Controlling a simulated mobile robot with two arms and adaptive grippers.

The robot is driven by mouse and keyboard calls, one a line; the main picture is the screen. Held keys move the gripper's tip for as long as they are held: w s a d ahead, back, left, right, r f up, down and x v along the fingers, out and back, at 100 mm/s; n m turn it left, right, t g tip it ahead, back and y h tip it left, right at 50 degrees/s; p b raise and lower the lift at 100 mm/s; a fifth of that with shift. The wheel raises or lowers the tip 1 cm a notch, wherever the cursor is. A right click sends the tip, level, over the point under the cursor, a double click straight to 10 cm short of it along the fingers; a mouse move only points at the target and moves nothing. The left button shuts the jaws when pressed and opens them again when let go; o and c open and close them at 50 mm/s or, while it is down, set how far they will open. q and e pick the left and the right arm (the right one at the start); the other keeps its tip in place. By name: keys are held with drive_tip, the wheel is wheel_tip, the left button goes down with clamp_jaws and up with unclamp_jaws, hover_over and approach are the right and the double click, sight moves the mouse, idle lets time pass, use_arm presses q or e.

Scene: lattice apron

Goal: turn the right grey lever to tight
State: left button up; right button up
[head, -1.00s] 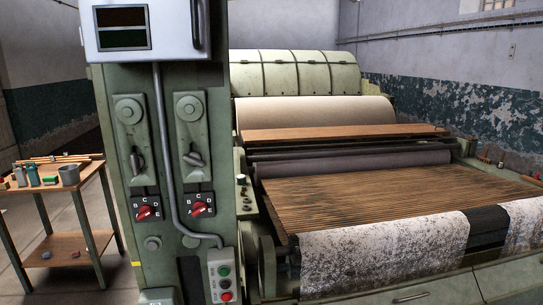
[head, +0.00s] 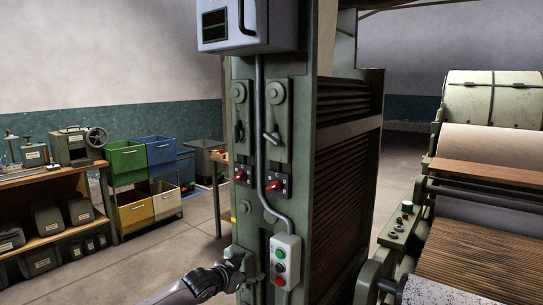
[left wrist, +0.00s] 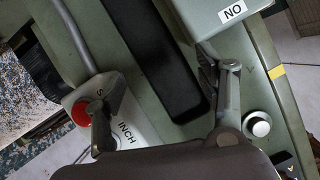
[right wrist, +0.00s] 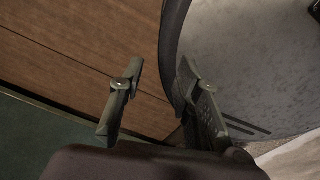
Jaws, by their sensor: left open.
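My left gripper (head: 242,270) is low in front of the column, below both levers and left of the push-button box. In the left wrist view my left gripper (left wrist: 165,100) is open, with no lever between its fingers. My right gripper (right wrist: 160,70) is open and empty in the right wrist view; it does not show in the head view.
The push-button box (head: 286,262) and a grey conduit (head: 261,130) stand out from the column. A metal cabinet (head: 245,27) overhangs the panel. Coloured bins (head: 145,165) and a workbench (head: 48,175) are at left. The roller machine (head: 470,230) is at right.

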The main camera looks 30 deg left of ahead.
use_arm(q)
wheel_tip(320, 180, up, 21)
drive_tip(key=m+t+h, duration=0.1)
drive_tip(key=m+t, duration=0.1)
drive_tip(key=t, duration=0.1)
drive_tip(key=m+t+h+b, duration=0.1)
drive_tip(key=b, duration=0.1)
approach(270, 140)
drive_tip(key=w+p, duration=0.3)
drive_tip(key=w, duration=0.1)
drive_tip(key=w+p, duration=0.3)
drive_tip(key=w, duration=0.1)
drive_tip(key=shift+w+d+f, duration=0.1)
drive_tip(key=shift+w+d, duration=0.15)
drive_tip(key=shift+w, duration=0.05)
drive_tip(key=shift+w+p, duration=0.3)
drive_tip(key=shift+w, duration=0.1)
use_arm(e)
drive_tip(key=r, duration=0.2)
drive_tip(key=a+r, duration=0.1)
drive_tip(key=r, duration=0.1)
drive_tip(key=shift+r, duration=0.1)
use_arm(q)
drive_tip(key=shift+f, duration=0.1)
drive_tip(key=c, duration=1.2)
drive_tip(key=shift+o, duration=0.2)
use_arm(e)
drive_tip(key=shift+d, duration=0.2)
drive_tip(key=shift+r, duration=0.1)
